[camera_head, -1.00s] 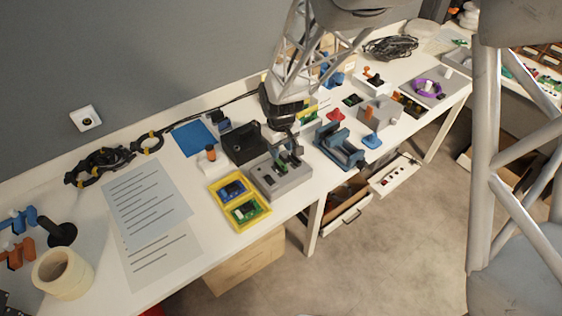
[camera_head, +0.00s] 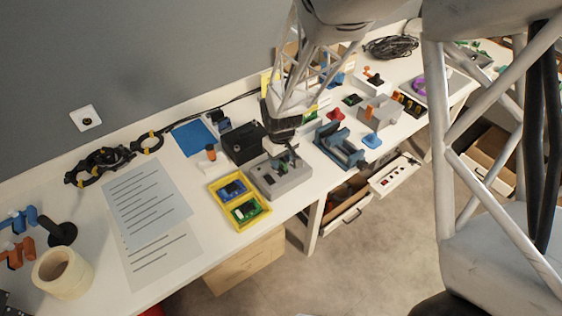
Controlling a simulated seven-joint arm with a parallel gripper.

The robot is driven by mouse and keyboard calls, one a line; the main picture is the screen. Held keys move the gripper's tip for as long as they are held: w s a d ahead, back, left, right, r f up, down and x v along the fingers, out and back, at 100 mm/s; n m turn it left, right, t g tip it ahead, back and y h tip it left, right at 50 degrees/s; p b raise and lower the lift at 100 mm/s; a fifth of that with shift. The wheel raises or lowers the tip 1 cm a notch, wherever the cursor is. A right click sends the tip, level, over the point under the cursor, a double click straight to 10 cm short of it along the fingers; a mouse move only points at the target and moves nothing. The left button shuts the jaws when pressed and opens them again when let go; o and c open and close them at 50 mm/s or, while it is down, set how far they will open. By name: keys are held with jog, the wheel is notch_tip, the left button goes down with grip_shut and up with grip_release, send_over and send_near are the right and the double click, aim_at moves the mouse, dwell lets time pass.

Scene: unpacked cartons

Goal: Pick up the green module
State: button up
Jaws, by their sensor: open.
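A green module (camera_head: 245,211) lies in the front compartment of the yellow tray (camera_head: 267,211), with a blue module (camera_head: 232,189) in the compartment behind it. The grey slotted block (camera_head: 286,187) stands just right of the tray. My gripper (camera_head: 284,162) points down over this block, its fingers open and low at the slots. A green piece stood in these slots earlier; the fingers now mostly hide that spot. I cannot tell whether the fingers touch it.
A black box (camera_head: 243,143) stands close behind the block. A blue vise-like fixture (camera_head: 340,147) stands to its right. Paper sheets (camera_head: 147,205) lie flat at left, and the table's front edge runs close by the tray.

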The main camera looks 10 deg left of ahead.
jog(key=shift+f, duration=0.75)
grip_shut()
